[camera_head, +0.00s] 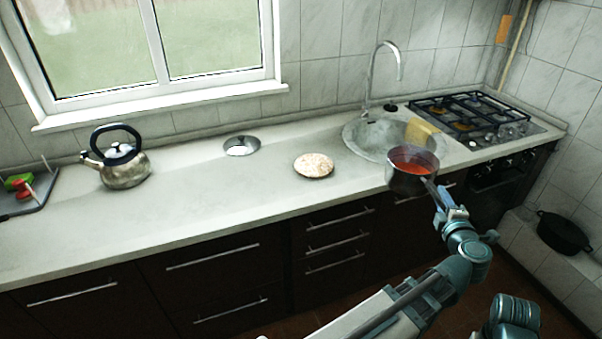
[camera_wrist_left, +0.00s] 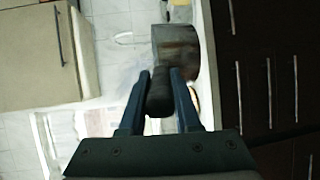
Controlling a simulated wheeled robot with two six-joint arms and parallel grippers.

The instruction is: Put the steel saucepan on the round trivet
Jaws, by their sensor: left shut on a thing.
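The steel saucepan (camera_head: 408,182) has red contents and appears at the counter's front edge, in front of the sink. My left gripper (camera_head: 443,193) is shut on its dark handle. In the left wrist view the handle (camera_wrist_left: 160,92) sits between my left gripper's fingers (camera_wrist_left: 158,100), and the pan's side (camera_wrist_left: 176,48) shows beyond them. The pan looks about upright in the head view; I cannot tell its exact height over the counter. The round trivet (camera_head: 313,165), pale brown and mottled, lies bare on the counter to the left of the pan. My right gripper is not in view.
A steel kettle (camera_head: 121,165) stands at the left. A shallow round metal dish (camera_head: 242,146) lies behind and left of the trivet. The sink (camera_head: 365,137) with its tall tap (camera_head: 372,75) and the gas hob (camera_head: 470,115) are behind the pan. Counter around the trivet is clear.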

